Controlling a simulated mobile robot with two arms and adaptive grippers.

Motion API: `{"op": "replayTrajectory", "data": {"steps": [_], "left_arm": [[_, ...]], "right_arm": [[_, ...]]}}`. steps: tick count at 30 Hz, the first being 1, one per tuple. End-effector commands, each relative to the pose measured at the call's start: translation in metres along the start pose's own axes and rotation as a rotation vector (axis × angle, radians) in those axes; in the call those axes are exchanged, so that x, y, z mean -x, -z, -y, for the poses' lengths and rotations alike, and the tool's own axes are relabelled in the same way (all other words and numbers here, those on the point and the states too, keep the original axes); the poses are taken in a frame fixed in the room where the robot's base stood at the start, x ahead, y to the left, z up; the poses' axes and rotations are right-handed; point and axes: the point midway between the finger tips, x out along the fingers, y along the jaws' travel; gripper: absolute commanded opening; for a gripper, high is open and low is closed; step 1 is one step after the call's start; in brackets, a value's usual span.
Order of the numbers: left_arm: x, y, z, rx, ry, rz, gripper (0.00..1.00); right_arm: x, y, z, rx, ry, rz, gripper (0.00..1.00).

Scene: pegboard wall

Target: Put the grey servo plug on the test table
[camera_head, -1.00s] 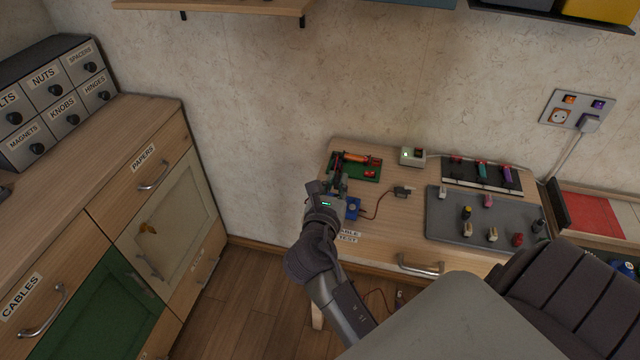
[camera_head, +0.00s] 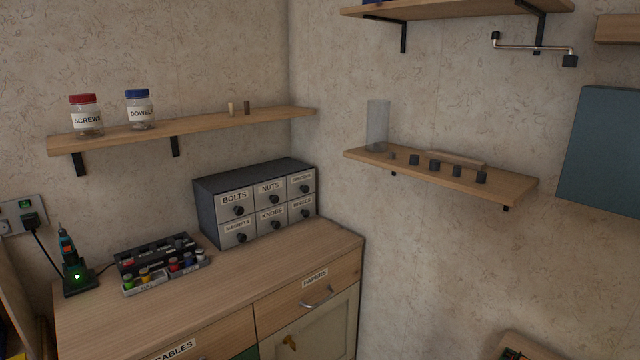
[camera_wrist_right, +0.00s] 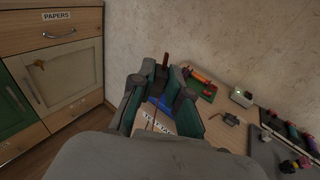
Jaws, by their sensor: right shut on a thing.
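My right gripper (camera_wrist_right: 160,90) is over the left end of the test table (camera_wrist_right: 213,119) in the right wrist view. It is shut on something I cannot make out. A dark red upright piece (camera_wrist_right: 165,60) shows at its fingertips; I cannot tell whether it is held. A blue part (camera_wrist_right: 160,106) shows between the fingers, partly hidden. A small grey plug-like piece (camera_wrist_right: 229,118) with a wire lies on the table, to the right of and apart from the gripper. In the head view neither gripper shows.
A green board (camera_wrist_right: 204,88) and a pale box (camera_wrist_right: 242,97) are at the table's back. A dark tray (camera_wrist_right: 270,150) with several coloured pieces is at the right. The cabinet (camera_head: 290,290) with a drawer box (camera_head: 258,205) stands left. Shelves are on the walls.

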Motion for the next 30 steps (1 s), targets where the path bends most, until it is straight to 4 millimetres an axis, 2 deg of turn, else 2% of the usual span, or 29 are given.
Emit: {"op": "replayTrajectory", "data": {"steps": [1, 3, 6, 10, 15, 17, 20, 24, 27, 30], "left_arm": [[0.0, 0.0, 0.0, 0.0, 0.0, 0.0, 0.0], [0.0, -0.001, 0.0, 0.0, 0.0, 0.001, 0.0], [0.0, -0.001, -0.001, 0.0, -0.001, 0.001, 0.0], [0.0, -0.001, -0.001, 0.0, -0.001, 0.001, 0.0], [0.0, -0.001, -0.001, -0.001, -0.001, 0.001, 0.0], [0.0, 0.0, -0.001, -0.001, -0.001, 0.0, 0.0], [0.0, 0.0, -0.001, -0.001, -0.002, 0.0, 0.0], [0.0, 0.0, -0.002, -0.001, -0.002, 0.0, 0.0], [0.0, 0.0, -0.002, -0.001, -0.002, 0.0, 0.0], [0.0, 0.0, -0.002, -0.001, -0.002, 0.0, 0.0]], "right_arm": [[0.013, 0.006, -0.016, 0.021, -0.09, -0.004, 0.0], [0.027, 0.01, -0.034, 0.032, -0.185, -0.003, 0.0], [0.043, 0.015, -0.05, 0.042, -0.273, -0.001, 0.0], [0.051, 0.017, -0.058, 0.047, -0.318, 0.001, 0.0], [0.047, 0.015, -0.055, 0.044, -0.298, 0.004, 0.0], [0.038, 0.012, -0.048, 0.037, -0.255, 0.005, 0.0], [0.016, 0.004, -0.025, 0.013, -0.127, 0.007, 0.0], [-0.015, -0.006, 0.023, -0.03, 0.127, 0.004, 0.0], [-0.027, -0.008, 0.056, -0.055, 0.302, 0.0, 0.0], [-0.032, -0.007, 0.08, -0.074, 0.435, -0.001, 0.0]]}}
